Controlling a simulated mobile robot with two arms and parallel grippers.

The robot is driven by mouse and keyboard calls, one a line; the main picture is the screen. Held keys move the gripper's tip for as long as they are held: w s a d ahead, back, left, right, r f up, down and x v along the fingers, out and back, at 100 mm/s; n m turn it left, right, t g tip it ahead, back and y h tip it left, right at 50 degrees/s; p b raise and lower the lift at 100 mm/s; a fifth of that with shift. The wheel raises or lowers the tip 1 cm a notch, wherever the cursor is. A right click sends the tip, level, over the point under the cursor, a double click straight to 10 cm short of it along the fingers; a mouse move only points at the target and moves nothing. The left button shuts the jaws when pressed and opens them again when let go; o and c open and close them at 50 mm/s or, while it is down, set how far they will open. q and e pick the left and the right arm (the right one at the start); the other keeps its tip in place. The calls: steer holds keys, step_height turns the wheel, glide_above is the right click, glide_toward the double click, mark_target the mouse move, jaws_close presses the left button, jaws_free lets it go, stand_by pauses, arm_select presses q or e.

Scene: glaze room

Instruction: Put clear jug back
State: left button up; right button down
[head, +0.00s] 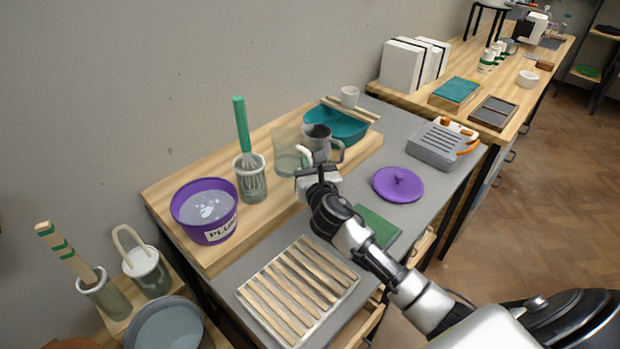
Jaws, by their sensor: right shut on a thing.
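The clear jug (286,152) is a see-through, greenish vessel with a pale handle on its right side. It is upright over the raised wooden shelf (262,208), between the whisk jar and a grey jug. I cannot tell whether its base touches the wood. My right gripper (304,170) reaches in from the lower right and is shut on the clear jug at its handle side. The gripper hides part of the handle. My left gripper is not in view.
A grey jug (318,143) stands close to the right. A whisk jar (250,181) and a purple bucket (206,212) stand left. A teal basin (345,125) with sticks and a cup is behind. A slatted rack (298,290) and purple lid (398,184) lie on the grey worktop.

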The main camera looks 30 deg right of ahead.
steer(key=shift+f+b, duration=0.5)
steer(key=shift+f, duration=1.35)
steer(key=shift+f, duration=0.2)
steer(key=c, duration=1.2)
jaws_free()
steer(key=shift+o, duration=0.2)
steer(key=shift+r, duration=0.1)
steer(key=shift+s+r, duration=0.1)
steer(key=shift+r, duration=0.05)
steer(key=v, duration=1.2)
